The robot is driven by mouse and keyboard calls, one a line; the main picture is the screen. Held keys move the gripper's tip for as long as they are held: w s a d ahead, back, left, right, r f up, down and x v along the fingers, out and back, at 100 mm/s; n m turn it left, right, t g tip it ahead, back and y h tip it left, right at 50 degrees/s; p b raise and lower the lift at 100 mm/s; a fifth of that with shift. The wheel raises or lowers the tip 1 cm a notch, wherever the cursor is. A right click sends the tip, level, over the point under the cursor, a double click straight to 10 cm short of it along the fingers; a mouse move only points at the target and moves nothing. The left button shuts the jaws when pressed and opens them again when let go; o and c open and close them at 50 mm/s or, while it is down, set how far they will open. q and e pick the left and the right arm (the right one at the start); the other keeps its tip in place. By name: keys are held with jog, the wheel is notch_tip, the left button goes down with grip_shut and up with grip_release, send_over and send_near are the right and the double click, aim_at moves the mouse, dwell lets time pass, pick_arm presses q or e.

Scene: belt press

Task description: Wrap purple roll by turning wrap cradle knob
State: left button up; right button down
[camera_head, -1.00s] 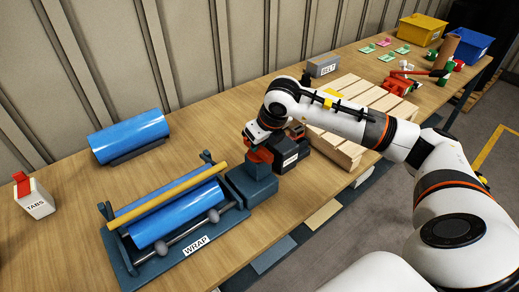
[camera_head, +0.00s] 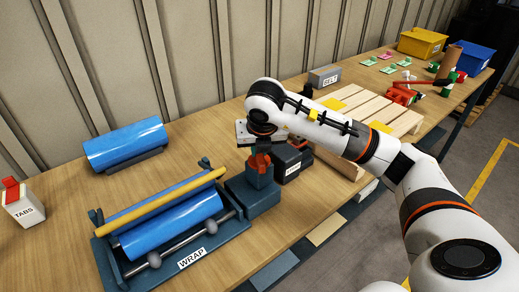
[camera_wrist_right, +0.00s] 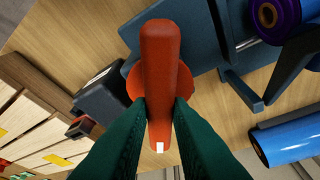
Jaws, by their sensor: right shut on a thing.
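The wrap cradle (camera_head: 186,263) is a dark blue-grey frame labelled WRAP at the lower left of the head view. A roll (camera_head: 170,225) lies in it, looking blue there. In the right wrist view, the cradle roll (camera_wrist_right: 285,18) looks dark purple-blue with an orange-rimmed core. A yellow bar (camera_head: 155,205) lies along its top. The red wrap cradle knob (camera_wrist_right: 160,60) stands on the block at the cradle's right end. My right gripper (camera_wrist_right: 160,120) is shut on its handle, green fingers on both sides. My left gripper is not in view.
Another blue roll (camera_head: 125,145) lies on a stand behind the cradle; a TABS box (camera_head: 24,205) stands at left. A dark labelled box (camera_head: 292,160) sits close beside the knob block. A wooden pallet (camera_head: 375,110), BELT box (camera_head: 323,77) and bins are farther right.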

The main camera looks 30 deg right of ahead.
dwell(0.3)
jog(key=c, duration=1.3)
grip_release()
jog(key=shift+r, duration=0.1)
jog(key=v, duration=1.1)
jog(key=shift+s+a+r, duration=0.1)
jog(key=shift+s+r, duration=0.15)
jog(key=shift+r, duration=0.1)
